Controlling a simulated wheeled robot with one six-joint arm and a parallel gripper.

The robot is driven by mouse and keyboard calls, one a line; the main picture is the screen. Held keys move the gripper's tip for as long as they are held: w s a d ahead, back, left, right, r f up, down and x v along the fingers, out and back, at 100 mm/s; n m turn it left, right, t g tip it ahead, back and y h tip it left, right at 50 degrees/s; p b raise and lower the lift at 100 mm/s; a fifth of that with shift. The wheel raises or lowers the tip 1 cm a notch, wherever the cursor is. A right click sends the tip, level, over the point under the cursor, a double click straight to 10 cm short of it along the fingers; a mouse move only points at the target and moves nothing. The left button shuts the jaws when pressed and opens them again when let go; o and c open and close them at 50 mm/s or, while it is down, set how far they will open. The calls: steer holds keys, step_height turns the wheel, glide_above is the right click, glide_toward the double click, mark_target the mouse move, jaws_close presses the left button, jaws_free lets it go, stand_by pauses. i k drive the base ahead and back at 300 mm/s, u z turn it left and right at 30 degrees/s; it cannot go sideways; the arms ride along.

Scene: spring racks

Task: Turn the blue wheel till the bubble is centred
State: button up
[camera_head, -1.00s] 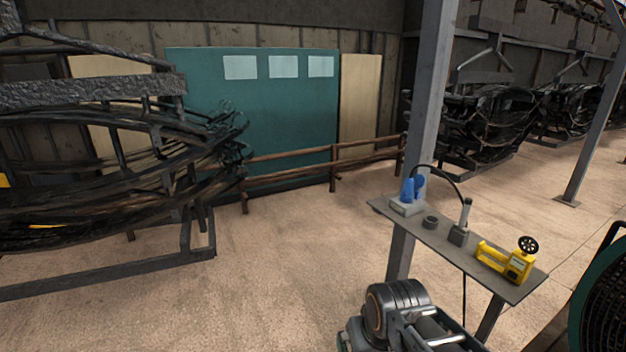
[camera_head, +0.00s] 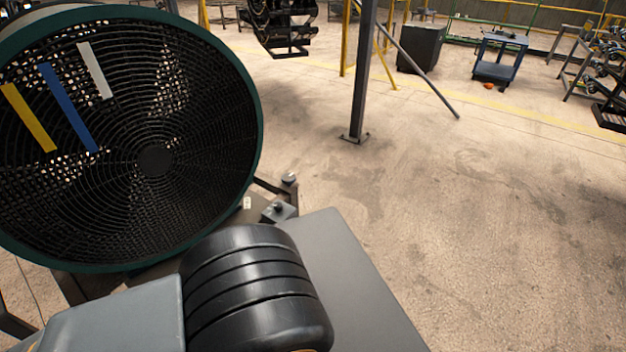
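No blue wheel and no bubble level can be made out in the head view. My gripper is not in view; only a dark, ribbed part of my arm shows at the bottom.
A large round fan (camera_head: 155,160) with a green rim and yellow, blue and white strips fills the left side, close to my arm. A grey post (camera_head: 363,80) stands beyond it. A dark cabinet (camera_head: 420,48) and a blue cart (camera_head: 496,72) stand farther back.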

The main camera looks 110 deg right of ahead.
mark_target(288, 179)
steer(key=z, duration=3.75)
steer(key=k, duration=1.2)
steer(key=z, duration=0.9)
steer(key=i, duration=2.4)
steer(key=u, duration=1.2)
steer(key=i, duration=0.75)
steer(key=u, duration=0.9)
